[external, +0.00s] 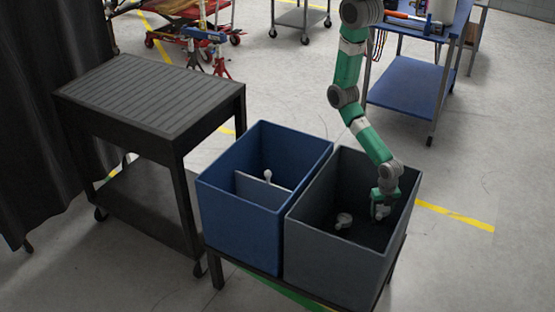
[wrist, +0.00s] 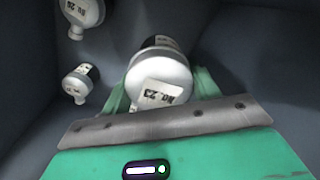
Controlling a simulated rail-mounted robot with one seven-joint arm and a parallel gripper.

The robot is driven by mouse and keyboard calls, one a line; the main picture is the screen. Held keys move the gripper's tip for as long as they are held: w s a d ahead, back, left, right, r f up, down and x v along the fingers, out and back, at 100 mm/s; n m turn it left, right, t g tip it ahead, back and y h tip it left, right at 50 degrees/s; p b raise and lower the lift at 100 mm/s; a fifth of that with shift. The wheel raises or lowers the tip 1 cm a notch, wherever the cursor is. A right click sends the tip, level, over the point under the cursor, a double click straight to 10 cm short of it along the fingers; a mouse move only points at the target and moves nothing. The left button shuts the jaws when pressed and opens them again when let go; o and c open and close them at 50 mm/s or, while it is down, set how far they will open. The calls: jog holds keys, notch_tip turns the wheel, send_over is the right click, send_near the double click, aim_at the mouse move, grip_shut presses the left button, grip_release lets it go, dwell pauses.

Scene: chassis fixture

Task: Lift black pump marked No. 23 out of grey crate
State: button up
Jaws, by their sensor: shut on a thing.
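The pump marked No. 23 (wrist: 160,78) shows in the wrist view between my gripper's green fingers, with a pale rounded end, a label and a black part behind it. My gripper (external: 381,204) is shut on it, low inside the grey crate (external: 335,258), near the crate's right side in the external view. The pump also shows there as a small pale shape (external: 381,212). I cannot tell whether it touches the crate floor. The fingertips are partly hidden behind the pump in the wrist view.
Other pale-and-black labelled pumps lie in the grey crate: one at the top left (wrist: 82,12) and one at the left (wrist: 80,83) of the wrist view. The blue crate (external: 240,222), with an inner divider and a pale item (external: 267,175), adjoins. A dark cart (external: 150,95) stands left.

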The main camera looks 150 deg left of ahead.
notch_tip(320, 180, up, 26)
jog(key=p, duration=2.4)
jog(key=shift+p, duration=0.4)
